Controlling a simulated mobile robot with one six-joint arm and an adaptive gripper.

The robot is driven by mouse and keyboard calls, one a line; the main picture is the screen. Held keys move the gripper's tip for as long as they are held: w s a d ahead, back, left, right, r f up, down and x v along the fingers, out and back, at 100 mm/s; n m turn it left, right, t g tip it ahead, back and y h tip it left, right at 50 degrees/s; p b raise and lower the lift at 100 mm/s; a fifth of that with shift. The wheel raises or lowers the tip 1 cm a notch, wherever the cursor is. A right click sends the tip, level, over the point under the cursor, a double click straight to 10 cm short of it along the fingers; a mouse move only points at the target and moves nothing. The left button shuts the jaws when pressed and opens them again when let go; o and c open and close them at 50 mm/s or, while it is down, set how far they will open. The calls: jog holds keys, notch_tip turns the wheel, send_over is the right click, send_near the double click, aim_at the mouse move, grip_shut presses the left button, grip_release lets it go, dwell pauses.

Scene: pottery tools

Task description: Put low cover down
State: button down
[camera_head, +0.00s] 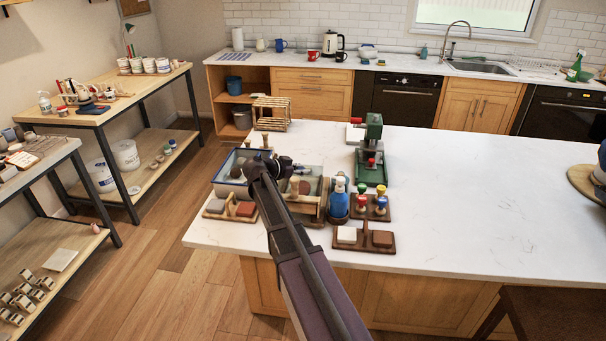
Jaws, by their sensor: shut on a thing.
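My gripper (272,166) is over the blue-edged tray (224,178) at the left end of the white island. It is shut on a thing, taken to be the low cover. The gripper and my arm hide most of it, so its outline and whether it touches the tray cannot be told. A wooden-sided box (313,207) with dark and brown pieces stands right of the gripper.
Two block holders (243,210) and (381,240) lie near the island's front edge. A blue bottle (338,201), a stamp stand (382,206) and a green press (373,160) stand right of the box. A wooden rack (271,114) is behind.

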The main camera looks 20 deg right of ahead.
jog(key=shift+f, duration=0.15)
jog(key=shift+c, duration=2)
grip_release()
jog(key=shift+r, duration=0.2)
jog(key=shift+a+r, duration=0.15)
jog(key=shift+a, duration=0.1)
jog(key=p+v, duration=0.4)
jog(key=v, duration=0.7)
jog(key=shift+a+p, duration=0.2)
jog(key=shift+p, duration=0.15)
jog(key=shift+s+r, duration=0.1)
